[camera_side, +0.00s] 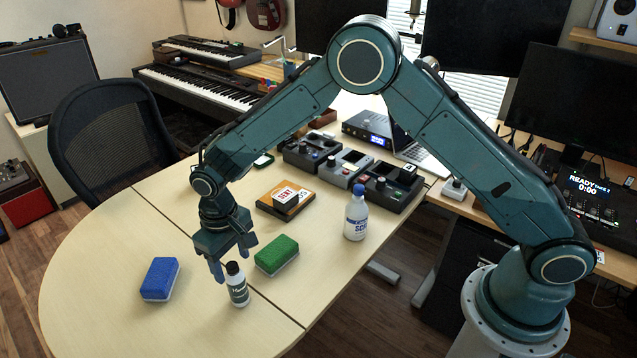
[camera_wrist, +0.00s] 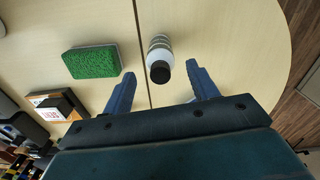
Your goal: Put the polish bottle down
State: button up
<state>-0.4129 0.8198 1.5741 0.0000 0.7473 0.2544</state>
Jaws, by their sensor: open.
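The polish bottle (camera_side: 237,287) is a small white bottle with a dark label and a black cap. It stands upright on the light wooden table (camera_side: 190,325), close to the seam between two panels. In the wrist view the bottle (camera_wrist: 159,58) shows from above, just beyond and between the finger lines. My gripper (camera_side: 230,262) is above and beside the bottle, pointing down, with its blue fingers spread. In the wrist view my gripper (camera_wrist: 161,88) is open, with a visible gap between each finger and the bottle.
A green sponge (camera_side: 276,255) lies right of the bottle and a blue sponge (camera_side: 160,279) lies left. A stamp box (camera_side: 286,200) and several audio devices (camera_side: 345,168) sit behind. The table's front left is clear.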

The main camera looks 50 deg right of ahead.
notch_tip(320, 180, up, 6)
jog(key=shift+r, duration=0.25)
dwell(0.6)
jog(key=shift+d+r, duration=0.15)
jog(key=shift+r, duration=0.05)
jog(key=s+d+r+t, duration=0.1)
jog(key=s+d+r, duration=0.45)
jog(key=r, duration=0.35)
jog(key=s+d+r+t, duration=0.2)
jog(key=s+d+r, duration=0.3)
jog(key=d+r, duration=0.25)
jog(key=s+d+r+m+t, duration=0.1)
jog(key=s+d, duration=0.3)
jog(key=s, duration=0.5)
jog(key=s+d+r+t, duration=0.1)
jog(key=s+d+r, duration=0.1)
jog(key=s, duration=0.8)
jog(key=shift+s+d+m+t, duration=0.3)
jog(key=shift+d+m, duration=0.1)
jog(key=shift+d, duration=0.45)
